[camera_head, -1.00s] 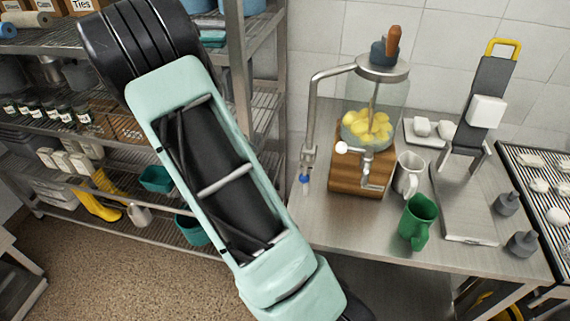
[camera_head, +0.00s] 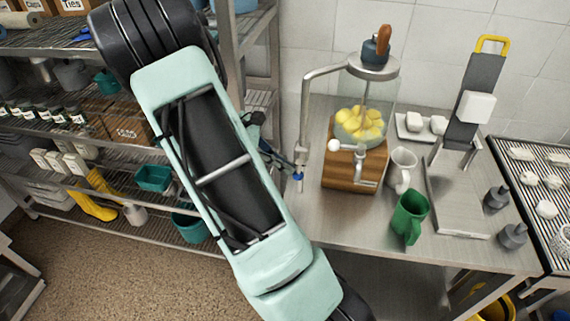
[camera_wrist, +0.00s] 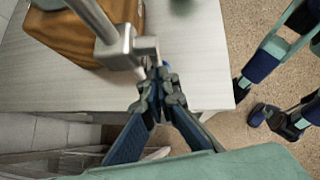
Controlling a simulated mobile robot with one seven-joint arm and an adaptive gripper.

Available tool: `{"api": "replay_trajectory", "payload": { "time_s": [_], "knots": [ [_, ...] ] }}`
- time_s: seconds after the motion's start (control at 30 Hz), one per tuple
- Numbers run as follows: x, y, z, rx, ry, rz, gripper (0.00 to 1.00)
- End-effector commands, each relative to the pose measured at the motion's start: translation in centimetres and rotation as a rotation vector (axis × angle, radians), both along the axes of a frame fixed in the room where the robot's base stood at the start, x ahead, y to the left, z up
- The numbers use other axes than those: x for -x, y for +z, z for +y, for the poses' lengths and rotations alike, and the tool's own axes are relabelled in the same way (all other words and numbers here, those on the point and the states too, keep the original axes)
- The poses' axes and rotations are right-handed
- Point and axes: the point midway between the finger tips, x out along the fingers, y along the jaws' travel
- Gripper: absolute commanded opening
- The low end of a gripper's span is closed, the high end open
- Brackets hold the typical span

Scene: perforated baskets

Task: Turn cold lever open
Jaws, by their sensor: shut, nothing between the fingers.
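The cold lever (camera_head: 298,176) shows as a small blue-tipped piece low on the metal faucet pipe (camera_head: 304,115), left of the glass lemon dispenser (camera_head: 377,93). My gripper (camera_head: 291,164) reaches out from behind my arm and is right beside the lever; whether they touch cannot be told. In the wrist view my gripper (camera_wrist: 160,88) is shut with nothing held, its fingertips close against the faucet's metal fitting (camera_wrist: 128,46).
Wire shelving (camera_head: 236,110) stands close on the left. The counter's front left is clear.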

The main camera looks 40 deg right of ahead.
Motion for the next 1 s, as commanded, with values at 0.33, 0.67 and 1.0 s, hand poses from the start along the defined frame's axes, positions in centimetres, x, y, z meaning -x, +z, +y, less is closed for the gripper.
{"api": "replay_trajectory", "payload": {
  "time_s": [0.33,0.67,1.0],
  "knots": [
    [0.1,-0.03,-0.11,0.008,0.0,0.01,0.0],
    [0.72,-0.26,-0.88,0.057,-0.002,0.067,0.0],
    [0.78,-0.14,-0.65,0.059,-0.004,0.068,0.0]
  ]
}}
